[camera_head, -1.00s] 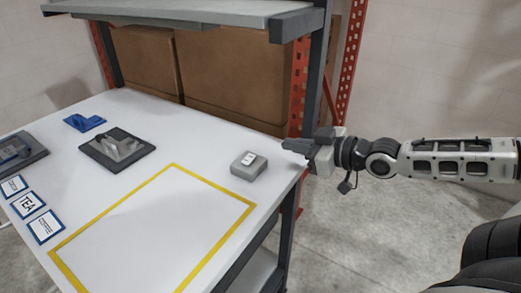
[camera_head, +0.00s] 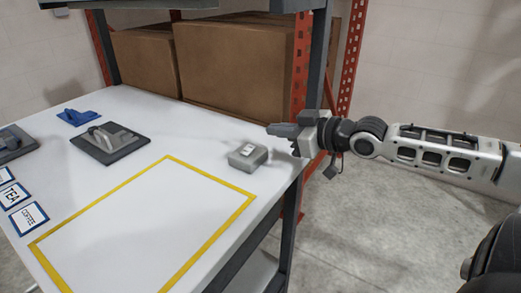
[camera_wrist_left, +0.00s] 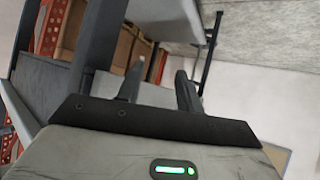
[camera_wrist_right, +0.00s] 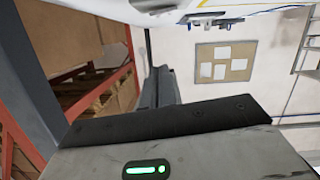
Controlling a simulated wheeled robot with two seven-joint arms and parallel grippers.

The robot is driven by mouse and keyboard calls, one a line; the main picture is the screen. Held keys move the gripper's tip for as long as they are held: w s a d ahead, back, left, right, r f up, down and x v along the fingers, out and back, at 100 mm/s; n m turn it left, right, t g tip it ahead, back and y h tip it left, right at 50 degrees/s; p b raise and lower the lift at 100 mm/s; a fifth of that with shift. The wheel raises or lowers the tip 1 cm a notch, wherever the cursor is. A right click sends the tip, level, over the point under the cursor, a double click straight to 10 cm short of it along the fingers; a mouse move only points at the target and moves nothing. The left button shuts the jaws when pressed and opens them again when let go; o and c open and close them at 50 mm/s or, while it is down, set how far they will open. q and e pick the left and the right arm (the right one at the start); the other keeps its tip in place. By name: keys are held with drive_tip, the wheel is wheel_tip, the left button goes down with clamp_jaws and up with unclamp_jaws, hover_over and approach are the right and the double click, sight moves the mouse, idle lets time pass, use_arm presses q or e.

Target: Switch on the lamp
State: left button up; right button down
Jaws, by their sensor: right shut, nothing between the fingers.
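A small grey box (camera_head: 248,155) with a white switch on its top sits near the right edge of the white table. I see no lamp itself in these views. My right gripper (camera_head: 270,130) is shut and empty, just beyond and above the box, apart from it, pointing left. Its closed fingers also show in the right wrist view (camera_wrist_right: 158,88). My left gripper (camera_wrist_left: 160,85) is open and empty in the left wrist view, and is outside the head view.
A yellow taped rectangle (camera_head: 168,157) marks the table front. Grey devices (camera_head: 110,143), a blue piece (camera_head: 76,117) and labels including TEA (camera_head: 14,195) are at the left. A shelf (camera_head: 200,4) overhangs the back. A dark post (camera_head: 321,75) stands close behind my right gripper.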

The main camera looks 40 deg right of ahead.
drive_tip(key=b, duration=0.1)
hover_over(260, 153)
drive_tip(key=shift+a+f, duration=0.2)
drive_tip(key=shift+f, duration=0.35)
use_arm(q)
drive_tip(key=shift+w+d+f, duration=0.15)
drive_tip(key=shift+w+f, duration=0.05)
drive_tip(key=shift+f, duration=0.05)
use_arm(e)
drive_tip(key=shift+d+f, duration=0.15)
drive_tip(key=shift+f, duration=0.9)
drive_tip(key=shift+d+f, duration=0.1)
drive_tip(key=shift+f, duration=0.95)
use_arm(q)
drive_tip(key=shift+b, duration=0.3)
